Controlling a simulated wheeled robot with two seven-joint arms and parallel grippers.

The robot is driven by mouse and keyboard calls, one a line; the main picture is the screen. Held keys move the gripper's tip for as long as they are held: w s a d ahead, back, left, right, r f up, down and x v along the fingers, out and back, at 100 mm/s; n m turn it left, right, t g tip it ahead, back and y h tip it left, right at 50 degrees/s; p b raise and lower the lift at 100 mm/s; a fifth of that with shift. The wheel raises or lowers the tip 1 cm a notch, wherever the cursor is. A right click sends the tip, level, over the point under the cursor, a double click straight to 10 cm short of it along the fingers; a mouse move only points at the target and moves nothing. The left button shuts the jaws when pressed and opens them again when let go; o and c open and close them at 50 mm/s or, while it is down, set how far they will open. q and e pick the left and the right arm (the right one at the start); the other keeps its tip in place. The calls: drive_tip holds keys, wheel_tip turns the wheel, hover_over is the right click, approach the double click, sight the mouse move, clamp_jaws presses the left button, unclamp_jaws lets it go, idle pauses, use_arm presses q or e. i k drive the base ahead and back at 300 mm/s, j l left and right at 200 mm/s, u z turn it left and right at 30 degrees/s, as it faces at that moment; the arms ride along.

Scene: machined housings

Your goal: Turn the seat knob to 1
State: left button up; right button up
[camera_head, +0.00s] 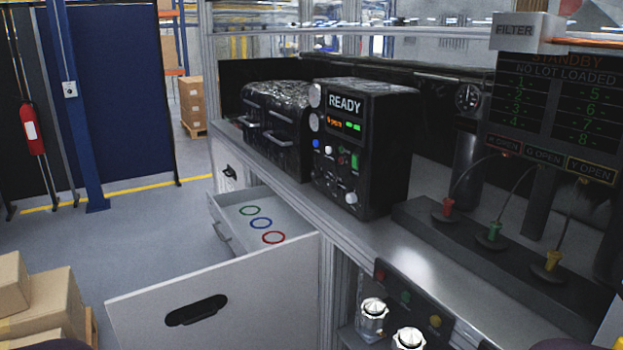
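A black control box (366,150) with a lit READY display (346,104) stands on the bench. Its front carries several small knobs and buttons: a white knob (351,198) at the lower right, a green button (355,161), a blue one (316,144) and a small red one (341,161). Labels beside them are too small to read, so I cannot tell which is the seat knob or its setting. Neither of my grippers is in view.
An open drawer (212,288) with several coloured rings juts out below the bench. A dark ribbed machine (275,125) with handles stands left of the box. A dark rail (480,245) with coloured plugs lies right. Metal housings (372,318) are at the bottom.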

sight(314, 174)
drive_tip(key=i+j+z, duration=0.1)
drive_tip(key=z, duration=0.35)
drive_tip(key=i+j+z, duration=0.2)
drive_tip(key=z, duration=0.25)
